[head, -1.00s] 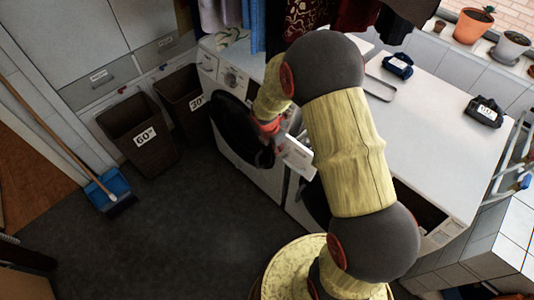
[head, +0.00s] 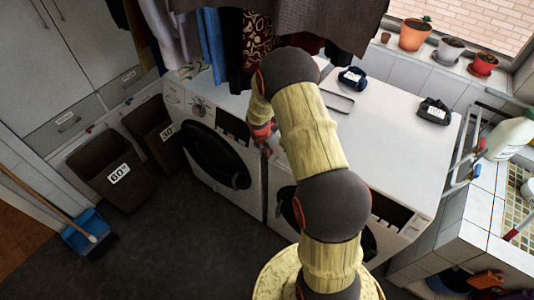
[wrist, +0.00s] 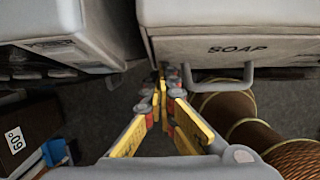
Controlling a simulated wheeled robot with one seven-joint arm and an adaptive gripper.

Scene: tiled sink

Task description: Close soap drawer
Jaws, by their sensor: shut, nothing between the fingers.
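The soap drawer front (wrist: 237,47), a pale panel marked SOAP with a grey loop handle (wrist: 206,82), is at the upper right of the wrist view. My gripper (wrist: 163,72) is shut and empty, its yellow fingers together just left of the handle and near the drawer front's left edge. I cannot tell whether they touch it. In the head view my gripper (head: 265,140) is by the gap between the two white machines. My arm hides the drawer there, and I cannot tell how far out it stands.
The left washing machine (head: 232,128) has a dark round door. The right machine (head: 400,130) has a broad white top with small dark packs. Two brown baskets (head: 95,160) and a blue dustpan (head: 88,225) stand left. Dark floor (head: 190,245) lies clear in front.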

